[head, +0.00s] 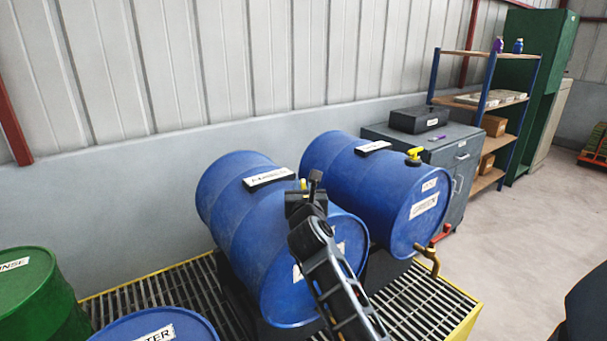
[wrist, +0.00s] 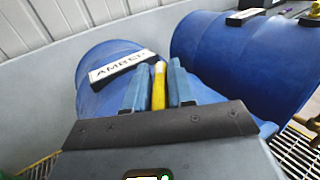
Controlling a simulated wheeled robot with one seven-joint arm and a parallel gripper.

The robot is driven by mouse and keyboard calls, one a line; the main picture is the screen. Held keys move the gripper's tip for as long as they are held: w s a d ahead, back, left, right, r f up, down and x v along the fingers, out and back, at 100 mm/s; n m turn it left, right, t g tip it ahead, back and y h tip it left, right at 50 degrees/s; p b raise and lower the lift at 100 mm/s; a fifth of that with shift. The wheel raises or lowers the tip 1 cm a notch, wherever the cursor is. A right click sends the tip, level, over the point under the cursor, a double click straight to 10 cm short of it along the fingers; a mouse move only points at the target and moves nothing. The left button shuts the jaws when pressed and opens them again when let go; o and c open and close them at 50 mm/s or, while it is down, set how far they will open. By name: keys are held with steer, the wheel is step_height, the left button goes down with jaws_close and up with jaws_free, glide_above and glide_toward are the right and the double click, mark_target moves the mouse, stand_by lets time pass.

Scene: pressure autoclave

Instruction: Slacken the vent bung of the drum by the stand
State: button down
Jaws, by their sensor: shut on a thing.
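Two blue drums lie on their sides. The nearer drum (head: 245,215) has a white label reading AMBER (wrist: 123,66). My gripper (head: 308,184) is above this drum, its fingers pointing at its upper side. In the wrist view its two fingers (wrist: 158,88) are shut on a yellow vent bung (wrist: 159,84), which shows upright between them. Only a bit of yellow shows beside the fingers in the head view. The other drum (head: 345,165) carries its own yellow bung (head: 414,155) on top, clear of my gripper, and a brass tap (head: 430,258) at its front end.
The drums lie over a grating with a yellow edge (head: 464,322). A green drum (head: 35,295) and another blue drum (head: 155,328) are at lower left. A grey cabinet (head: 440,155) with a black box, and shelves (head: 497,110), stand behind.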

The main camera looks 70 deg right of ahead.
steer(key=shift+r+n+t+y+p, duration=0.2)
steer(key=shift+n+t+y+p, duration=0.35)
steer(key=shift+t, duration=0.25)
steer(key=shift+f+n+t+y+p, duration=0.15)
steer(key=shift+n+t+y+p, duration=0.35)
steer(key=shift+n+t, duration=0.25)
steer(key=c, duration=1.1)
jaws_free()
steer(key=b+v, duration=0.2)
steer(key=v, duration=0.4)
steer(key=shift+s+a+f, duration=0.1)
steer(key=shift+s+f, duration=0.05)
steer(key=shift+s+a, duration=0.4)
steer(key=shift+a, duration=0.15)
steer(key=shift+o, duration=0.2)
